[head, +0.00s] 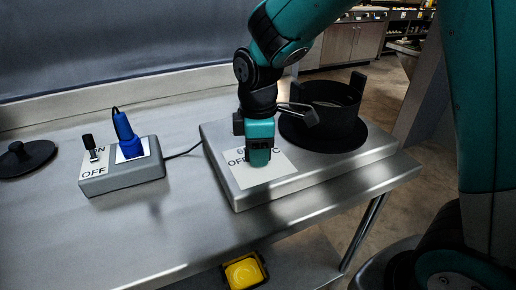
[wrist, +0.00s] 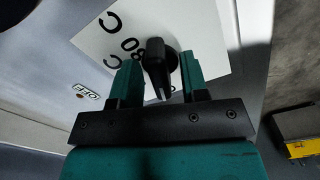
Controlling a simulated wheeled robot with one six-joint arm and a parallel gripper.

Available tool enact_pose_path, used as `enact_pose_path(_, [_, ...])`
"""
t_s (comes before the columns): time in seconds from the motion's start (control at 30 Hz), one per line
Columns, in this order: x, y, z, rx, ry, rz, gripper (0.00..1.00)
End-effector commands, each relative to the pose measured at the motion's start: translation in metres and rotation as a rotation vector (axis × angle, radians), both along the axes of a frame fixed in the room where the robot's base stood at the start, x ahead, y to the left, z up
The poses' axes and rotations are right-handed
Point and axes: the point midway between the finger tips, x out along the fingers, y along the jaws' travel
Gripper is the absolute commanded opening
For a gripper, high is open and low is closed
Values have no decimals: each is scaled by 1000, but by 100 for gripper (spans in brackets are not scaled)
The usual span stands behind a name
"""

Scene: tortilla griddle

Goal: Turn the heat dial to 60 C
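The heat dial (wrist: 157,66) is a black knob with a raised grip on a white label card (wrist: 205,25). The card also shows in the head view (head: 277,171), on the front of the metal griddle unit (head: 302,178), with OFF and a C readable. In the wrist view an 80 and C marks are readable; a 60 is not clearly readable. My gripper (wrist: 160,76) is down at the dial, with one teal finger on each side of the knob and narrow gaps visible. In the head view my gripper (head: 259,157) hides most of the dial.
A black pot (head: 335,115) stands on the round plate to the right of my gripper. A box (head: 122,179) with an ON/OFF switch (head: 91,147) and blue plug (head: 128,140) lies left. A black lid (head: 25,157) is farther left.

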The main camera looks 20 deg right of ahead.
Motion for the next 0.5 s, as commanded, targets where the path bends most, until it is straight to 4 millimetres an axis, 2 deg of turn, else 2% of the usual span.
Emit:
enact_pose_path(0.03, [0, 0, 0, 0, 0, 0, 29])
enact_pose_path(0.17, [0, 0, 0, 0, 0, 0, 0])
enact_pose_path(0.5, [0, 0, 1, 0, 0, -29, 0])
